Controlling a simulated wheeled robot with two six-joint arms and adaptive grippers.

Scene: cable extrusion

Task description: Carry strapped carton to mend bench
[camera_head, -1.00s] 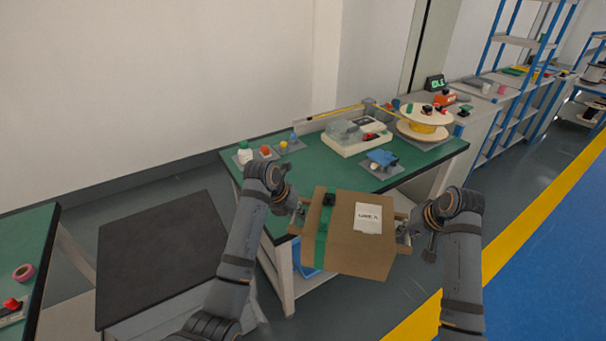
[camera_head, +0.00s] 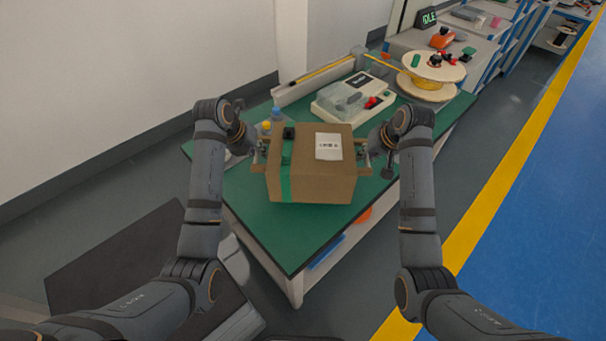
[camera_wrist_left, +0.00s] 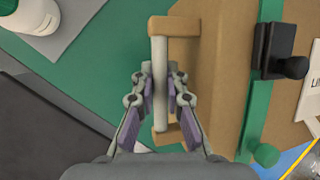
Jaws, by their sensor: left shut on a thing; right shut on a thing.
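The brown carton (camera_head: 318,183) has a green strap (camera_head: 285,182), a dark buckle and a white label (camera_head: 328,146). It hangs between my two grippers in the head view, in front of or over the green-topped bench (camera_head: 285,238); I cannot tell whether it touches the top. My left gripper (camera_head: 258,154) is shut on the handle at the carton's left side. The left wrist view shows that pale handle bar (camera_wrist_left: 159,80) between the fingers (camera_wrist_left: 160,98). My right gripper (camera_head: 370,154) is shut on the handle at the right side, its fingertips partly hidden.
A clear-lidded white case (camera_head: 345,104) and a cable spool (camera_head: 432,75) stand on the bench behind the carton. A white bottle (camera_wrist_left: 37,14) stands near the left gripper. The bench's front corner is bare. A dark platform (camera_head: 115,250) lies at lower left.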

